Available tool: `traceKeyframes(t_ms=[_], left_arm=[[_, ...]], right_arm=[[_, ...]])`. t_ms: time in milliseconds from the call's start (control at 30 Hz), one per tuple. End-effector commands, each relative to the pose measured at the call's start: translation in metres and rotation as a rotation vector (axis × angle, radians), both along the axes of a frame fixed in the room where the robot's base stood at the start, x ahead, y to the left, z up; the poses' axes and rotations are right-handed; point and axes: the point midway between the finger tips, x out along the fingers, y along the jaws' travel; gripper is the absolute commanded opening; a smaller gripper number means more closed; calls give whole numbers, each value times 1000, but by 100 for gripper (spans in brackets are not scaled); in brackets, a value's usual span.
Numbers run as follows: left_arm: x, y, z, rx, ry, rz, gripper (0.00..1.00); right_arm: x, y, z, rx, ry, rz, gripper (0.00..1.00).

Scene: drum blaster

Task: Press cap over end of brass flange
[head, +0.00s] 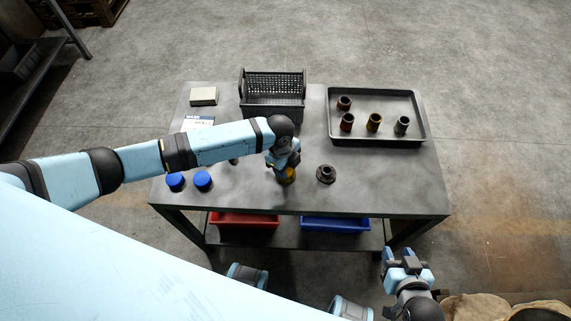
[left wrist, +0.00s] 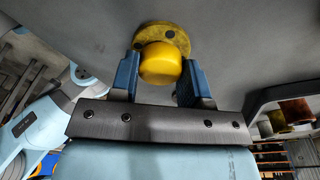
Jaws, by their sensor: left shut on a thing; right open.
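A yellow cap (left wrist: 160,66) sits between the two fingers of my left gripper (left wrist: 158,75) in the left wrist view. Directly behind it is the round brass flange (left wrist: 176,36), its disc lying on the table with bolt holes in the rim. The cap lines up with the flange and hides its end, so I cannot tell how far it is seated. In the head view my left gripper (head: 285,163) reaches down over the flange (head: 287,177) near the table's front edge. My right gripper (head: 405,262) is open and empty, off the table at front right.
A dark flange (head: 326,174) stands to the right. Two blue caps (head: 203,180) lie at left. A tray (head: 375,138) holds several pipe fittings; a black basket (head: 272,108) and pale box (head: 204,96) stand behind. Red (head: 244,220) and blue (head: 335,223) bins sit below.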

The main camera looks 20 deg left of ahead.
Motion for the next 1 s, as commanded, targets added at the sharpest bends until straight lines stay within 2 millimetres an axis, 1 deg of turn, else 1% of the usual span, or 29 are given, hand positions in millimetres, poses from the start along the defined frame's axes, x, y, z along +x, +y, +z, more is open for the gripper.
traceKeyframes(t_ms=[267,300,367,400,433,600,633,667,700,733,1000], left_arm=[[0,0,0,0,0,0,21],[0,0,0,0,0,0,47],[0,0,0,0,0,0,61],[0,0,0,0,0,0,70],[0,0,0,0,0,0,72],[0,0,0,0,0,0,72],[0,0,0,0,0,0,77],[0,0,0,0,0,0,84],[0,0,0,0,0,0,93],[0,0,0,0,0,0,98],[0,0,1,0,0,0,98]], right_arm=[[0,0,1,0,-1,0,43],[0,0,1,1,-2,0,43],[1,0,1,1,-3,0,43],[1,0,2,1,-3,0,43],[1,0,2,1,-4,0,43],[1,0,3,1,-5,0,43],[1,0,2,1,-5,0,43],[1,0,2,1,-5,0,43],[1,0,2,1,-5,0,43],[1,0,2,1,-5,0,43],[1,0,3,2,-4,1,43]])
